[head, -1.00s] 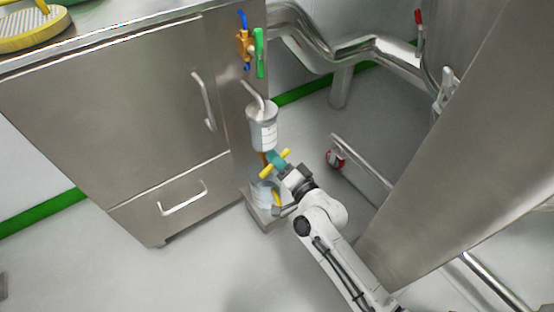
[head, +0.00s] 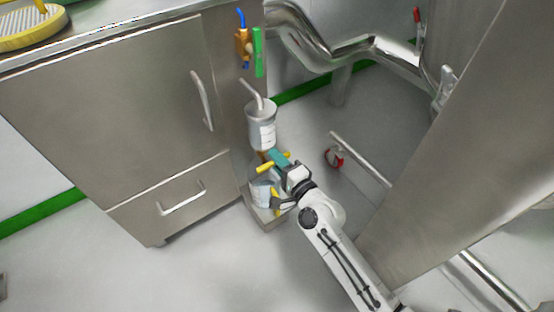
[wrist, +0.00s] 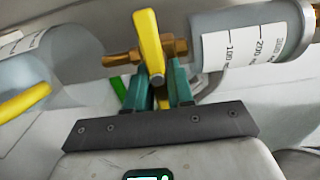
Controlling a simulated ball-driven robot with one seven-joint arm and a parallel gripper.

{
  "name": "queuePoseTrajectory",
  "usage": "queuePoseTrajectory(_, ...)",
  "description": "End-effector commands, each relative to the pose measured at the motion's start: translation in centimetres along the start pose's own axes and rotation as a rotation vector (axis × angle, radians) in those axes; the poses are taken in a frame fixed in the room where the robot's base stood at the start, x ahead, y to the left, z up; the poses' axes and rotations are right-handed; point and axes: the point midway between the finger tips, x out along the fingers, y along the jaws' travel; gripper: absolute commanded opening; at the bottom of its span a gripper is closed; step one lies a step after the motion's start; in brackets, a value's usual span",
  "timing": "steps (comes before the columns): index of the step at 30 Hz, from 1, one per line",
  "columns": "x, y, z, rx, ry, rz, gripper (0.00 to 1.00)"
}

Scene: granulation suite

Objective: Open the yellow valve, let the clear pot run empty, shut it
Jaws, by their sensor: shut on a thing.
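The clear pot (head: 261,126) is a cylinder with a white scale label, upright beside the cabinet. It also shows on the right in the wrist view (wrist: 215,42). I cannot tell its liquid level. Below it, on a brass fitting (wrist: 178,48), is the yellow valve handle (head: 265,168), standing roughly crosswise to the pipe in the wrist view (wrist: 149,40). My gripper (head: 278,158) has teal fingers, one on each side of the handle, shut on it; they also show in the wrist view (wrist: 160,88). The fingers hide part of the handle.
A clear vessel with a yellow handle (head: 263,194) stands below on a grey base (head: 262,222). Orange, blue and green valve parts (head: 244,42) are above. A steel cabinet (head: 120,120) is left, a steel panel (head: 460,150) right. Floor in front is clear.

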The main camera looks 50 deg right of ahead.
Motion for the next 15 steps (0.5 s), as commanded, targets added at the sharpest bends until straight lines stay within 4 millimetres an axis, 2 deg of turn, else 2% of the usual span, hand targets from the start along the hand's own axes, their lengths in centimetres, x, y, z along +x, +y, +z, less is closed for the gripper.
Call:
queuePoseTrajectory(9,-0.06,0.15,-0.11,0.005,0.002,0.002,0.00)
queuePoseTrajectory(10,-0.06,0.15,-0.11,0.005,0.002,0.002,0.23)
queuePoseTrajectory(15,-0.05,0.11,-0.08,0.004,0.002,0.002,0.39)
